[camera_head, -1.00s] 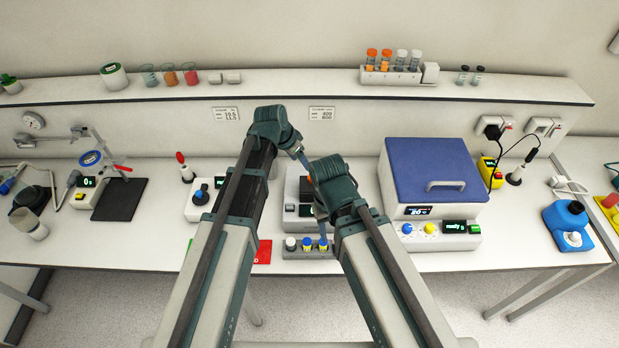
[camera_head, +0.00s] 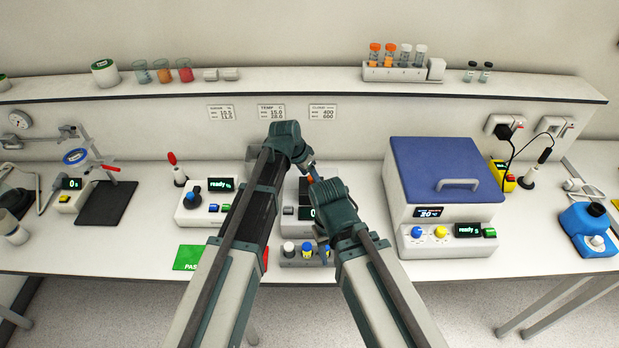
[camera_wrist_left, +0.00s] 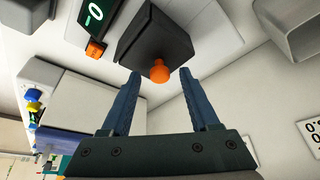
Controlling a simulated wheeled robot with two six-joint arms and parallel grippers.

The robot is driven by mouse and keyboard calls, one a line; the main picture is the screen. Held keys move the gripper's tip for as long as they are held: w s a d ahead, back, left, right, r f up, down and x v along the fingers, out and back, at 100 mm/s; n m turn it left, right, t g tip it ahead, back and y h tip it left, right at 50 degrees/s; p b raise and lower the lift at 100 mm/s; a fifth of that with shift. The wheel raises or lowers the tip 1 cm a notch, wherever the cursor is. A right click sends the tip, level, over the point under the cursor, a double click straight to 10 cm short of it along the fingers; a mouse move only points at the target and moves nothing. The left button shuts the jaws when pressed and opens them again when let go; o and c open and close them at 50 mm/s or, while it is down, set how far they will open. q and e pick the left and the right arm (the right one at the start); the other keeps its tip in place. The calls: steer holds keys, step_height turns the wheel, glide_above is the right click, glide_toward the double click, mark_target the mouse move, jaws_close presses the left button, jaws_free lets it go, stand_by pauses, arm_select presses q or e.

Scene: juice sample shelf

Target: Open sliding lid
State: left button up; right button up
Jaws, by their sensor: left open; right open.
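A grey device (camera_head: 289,212) with a dark sliding lid (camera_wrist_left: 152,37) stands at the centre of the bench, largely hidden by my arms in the head view. The lid carries an orange knob (camera_wrist_left: 159,71), clear in the left wrist view. My left gripper (camera_wrist_left: 160,76) is open, its two blue fingers on either side of the knob with visible gaps. In the head view my left gripper (camera_head: 311,171) points down at the lid. My right gripper (camera_head: 323,245) is open and low in front of the device, near a rack of capped vials; its fingers are mostly hidden.
The vial rack (camera_head: 292,261) sits in front of the device. A blue-lidded box (camera_head: 436,168) stands to the right and a white instrument with a blue knob (camera_head: 207,206) to the left. A raised shelf (camera_head: 320,92) runs behind. A green mat (camera_head: 189,257) lies front left.

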arm_select(q)
jaws_close()
stand_by(1.4)
